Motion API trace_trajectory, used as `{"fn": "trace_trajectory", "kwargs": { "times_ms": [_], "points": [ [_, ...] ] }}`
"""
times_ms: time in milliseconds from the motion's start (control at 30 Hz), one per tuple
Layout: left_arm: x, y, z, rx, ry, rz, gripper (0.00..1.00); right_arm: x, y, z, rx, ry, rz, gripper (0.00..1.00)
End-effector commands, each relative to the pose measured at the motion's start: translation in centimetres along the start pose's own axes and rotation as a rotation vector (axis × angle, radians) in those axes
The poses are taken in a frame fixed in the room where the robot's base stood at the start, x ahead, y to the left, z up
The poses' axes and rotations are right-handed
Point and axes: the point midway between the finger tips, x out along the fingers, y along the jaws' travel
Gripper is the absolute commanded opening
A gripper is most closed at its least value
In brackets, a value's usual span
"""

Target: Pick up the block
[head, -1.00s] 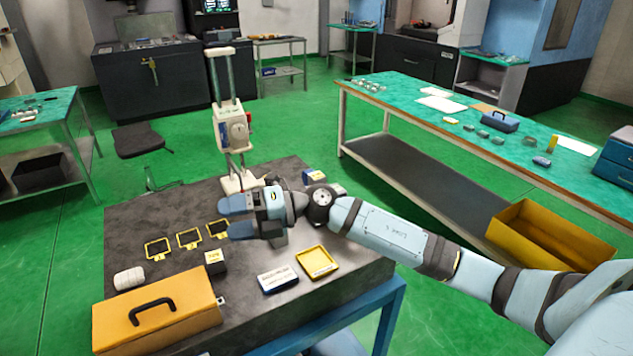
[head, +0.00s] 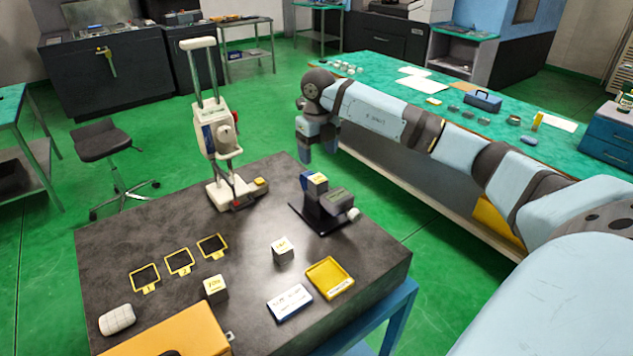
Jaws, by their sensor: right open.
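Two small blocks stand on the dark worktable (head: 130,225). The other block (head: 216,288), with a yellow and dark top, stands below the three yellow frames. My right gripper (head: 318,146) points down beyond the table's back right edge, well apart from both blocks. It is open and nothing shows between its fingers. My left gripper is not in view.
A white column gauge (head: 218,140) stands at the back of the table, and a dark device (head: 325,204) at the right. Yellow frames (head: 179,262), a yellow tray (head: 330,278), a labelled box (head: 290,302) and an orange case (head: 165,338) lie around the blocks.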

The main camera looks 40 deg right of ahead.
Motion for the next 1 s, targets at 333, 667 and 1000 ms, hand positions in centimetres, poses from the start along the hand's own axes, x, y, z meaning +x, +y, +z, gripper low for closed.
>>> {"fn": "trace_trajectory", "kwargs": {
  "times_ms": [333,667,1000],
  "points": [
    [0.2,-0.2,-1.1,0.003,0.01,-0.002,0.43,3.9,0.1,-0.2,-0.002,0.001,0.001,0.72],
    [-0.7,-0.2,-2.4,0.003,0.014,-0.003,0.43,8.2,0.5,-1.1,-0.002,0.0,0.003,0.72],
    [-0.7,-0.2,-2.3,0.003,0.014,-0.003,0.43,8.8,0.5,-1.0,-0.002,-0.001,0.002,0.68]
  ]
}}
